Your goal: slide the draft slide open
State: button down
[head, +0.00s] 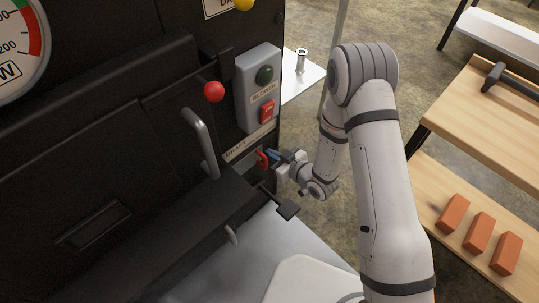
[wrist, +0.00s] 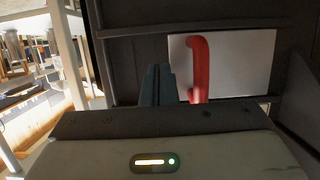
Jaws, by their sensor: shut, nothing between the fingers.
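The draft slide is a pale metal plate (wrist: 238,62) set in a dark frame, with a red handle (wrist: 199,65) standing on it. In the head view the red handle (head: 262,160) sits below the "DRAFT" label (head: 249,143) on the black evaporator front. My gripper (head: 273,155) is at the handle's right side in the head view. In the wrist view my gripper's blue-grey fingers (wrist: 157,85) are together, just left of the red handle, with nothing between them. I cannot tell whether they touch the handle. The handle's lower end is partly hidden behind my gripper body.
Above the slide is a grey blower box (head: 258,88) with a red switch. A grey door handle (head: 201,143) and a red knob (head: 214,92) stick out to the left. A black pedal-like plate (head: 288,209) is below. A wooden bench (head: 487,120) with bricks stands right.

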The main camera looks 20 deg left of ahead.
jog(key=f+v, duration=0.1)
jog(key=v, duration=0.7)
jog(key=shift+s+d, duration=0.3)
jog(key=shift+d, duration=0.15)
jog(key=shift+r, duration=0.15)
jog(key=w+d+r+m+t+h+p, duration=0.1)
jog(key=w+d+r+h+p, duration=0.25)
jog(key=r, duration=0.45)
jog(key=w+d+r+m+t+h+p, duration=0.1)
jog(key=w+d+r+h+p, duration=0.2)
jog(key=w+d+r+p, duration=0.3)
jog(key=d+r+m+h+p, duration=0.2)
jog(key=d+r+p, duration=0.25)
jog(key=r, duration=0.45)
jog(key=d+r+m+h+p, duration=0.2)
jog(key=d+r+h+p, duration=0.1)
jog(key=d+r, duration=0.4)
jog(key=s+d+r+m+g+h+p, duration=0.1)
jog(key=s+d+r+m+g+p, duration=0.1)
jog(key=s+r+p, duration=0.4)
jog(key=s+d+r+m+g+h+p, duration=0.1)
jog(key=s+d+r+m+p, duration=0.4)
jog(key=s+r, duration=0.9)
notch_tip(320, 180, up, 6)
jog(key=shift+s+d+r+m+g+p, duration=0.3)
jog(key=shift+d+g+p, duration=0.2)
jog(key=shift+g, duration=0.4)
